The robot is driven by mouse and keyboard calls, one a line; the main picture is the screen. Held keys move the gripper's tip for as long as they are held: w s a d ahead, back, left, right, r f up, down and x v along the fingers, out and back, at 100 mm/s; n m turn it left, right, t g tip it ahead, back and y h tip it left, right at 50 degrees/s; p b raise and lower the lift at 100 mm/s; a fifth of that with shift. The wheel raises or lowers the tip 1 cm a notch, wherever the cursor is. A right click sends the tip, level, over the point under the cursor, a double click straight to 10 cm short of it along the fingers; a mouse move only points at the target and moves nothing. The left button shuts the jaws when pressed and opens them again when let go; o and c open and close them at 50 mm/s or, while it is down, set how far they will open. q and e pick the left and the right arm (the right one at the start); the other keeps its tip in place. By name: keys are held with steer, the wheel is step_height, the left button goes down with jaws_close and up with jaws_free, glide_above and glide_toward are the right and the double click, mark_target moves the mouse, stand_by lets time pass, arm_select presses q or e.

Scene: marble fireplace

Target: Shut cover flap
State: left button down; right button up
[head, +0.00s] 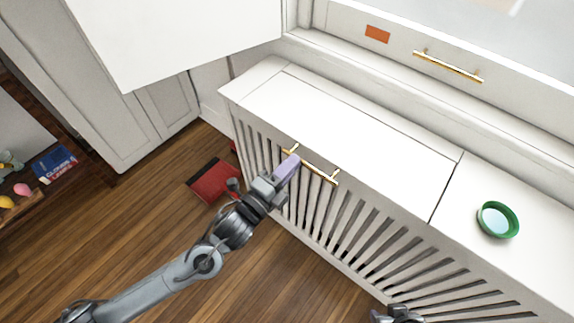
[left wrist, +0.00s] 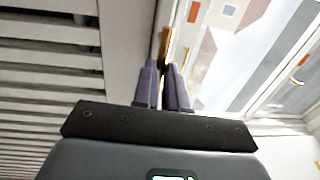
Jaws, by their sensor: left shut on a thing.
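The cover flap (head: 350,125) is a white panel in the top of a white slatted cabinet (head: 500,275). It lies flat or nearly flat, with a thin dark seam along its right side; I cannot tell if it is fully down. A gold bar handle (head: 320,174) sits at its front edge. My left gripper (head: 291,160) is shut on the left part of that handle. In the left wrist view, the purple-grey fingers (left wrist: 165,75) close around the gold handle (left wrist: 165,42). My right gripper (head: 398,314) shows only partly at the bottom edge, its fingers unclear.
A green-rimmed round dish (head: 498,220) stands on the cabinet top right of the flap. Behind are a gold handle (head: 448,66) and an orange label (head: 377,34). A white panel (head: 180,35) juts in at upper left. A red object (head: 213,182) lies on the wooden floor.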

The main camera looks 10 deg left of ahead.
arm_select(q)
steer(key=shift+f, duration=0.75)
steer(key=c, duration=1.2)
jaws_free()
steer(key=shift+o, duration=0.2)
steer(key=shift+d+r, duration=0.1)
steer(key=shift+r, duration=0.25)
steer(key=r+p+v, duration=0.1)
steer(key=p+v, duration=0.3)
steer(key=v, duration=0.6)
steer(key=shift+s+a+f, duration=0.2)
steer(key=shift+s+f, duration=0.2)
steer(key=shift+f, duration=0.15)
